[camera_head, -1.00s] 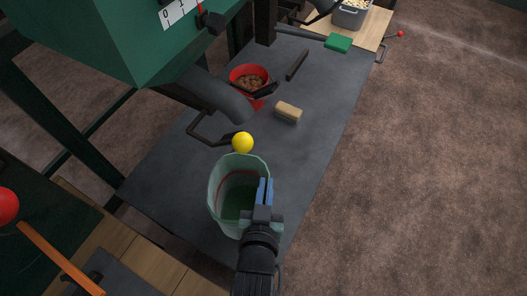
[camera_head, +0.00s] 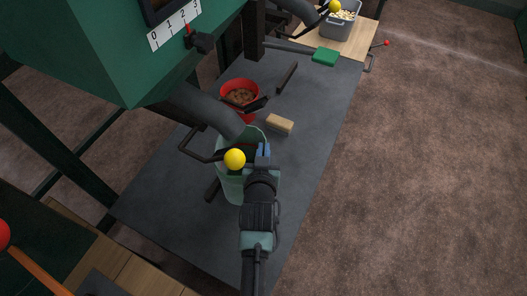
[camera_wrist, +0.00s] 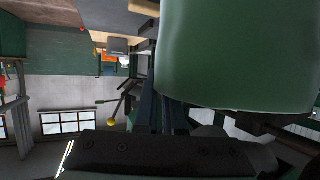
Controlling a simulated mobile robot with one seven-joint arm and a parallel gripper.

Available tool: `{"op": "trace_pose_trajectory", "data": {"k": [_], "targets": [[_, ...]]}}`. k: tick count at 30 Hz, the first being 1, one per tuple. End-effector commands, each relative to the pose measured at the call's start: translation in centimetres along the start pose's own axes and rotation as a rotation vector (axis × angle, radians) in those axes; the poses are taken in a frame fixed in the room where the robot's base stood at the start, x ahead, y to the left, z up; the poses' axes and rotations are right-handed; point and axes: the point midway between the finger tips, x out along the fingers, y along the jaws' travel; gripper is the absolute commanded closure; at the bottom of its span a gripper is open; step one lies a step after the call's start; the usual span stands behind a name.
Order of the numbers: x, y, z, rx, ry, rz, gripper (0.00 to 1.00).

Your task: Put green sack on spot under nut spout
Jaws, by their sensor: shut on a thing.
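The green sack (camera_head: 229,186), open at the top, is upright in the head view, at or just above the dark grey table. My gripper (camera_head: 263,152) is shut on its right rim, with blue fingers showing. The sack fills the upper right of the wrist view (camera_wrist: 235,55). The grey spout (camera_head: 205,108) slopes down from the green machine, and its mouth overlaps the sack's far left rim. A lever with a yellow knob (camera_head: 235,159) crosses in front of the sack's opening. The spot beneath is hidden, and I cannot tell whether the sack's base touches the table.
A red bucket (camera_head: 252,86) of brown contents stands farther back, with a dark lever over it. A tan block (camera_head: 280,124) lies right of it. A dark bar (camera_head: 212,190) lies left of the sack. The table's right front is clear.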

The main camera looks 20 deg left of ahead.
Motion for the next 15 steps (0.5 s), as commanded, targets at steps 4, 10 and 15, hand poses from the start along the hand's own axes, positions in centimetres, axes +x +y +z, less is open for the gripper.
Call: {"op": "trace_pose_trajectory", "data": {"k": [4, 10, 15], "targets": [[0.51, 0.02, 0.94, 0.0, 0.005, 0.0, 1.0], [0.49, 0.01, 0.93, 0.0, 0.006, 0.0, 1.0], [0.64, 0.02, 1.36, 0.0, 0.005, 0.0, 0.92]]}}
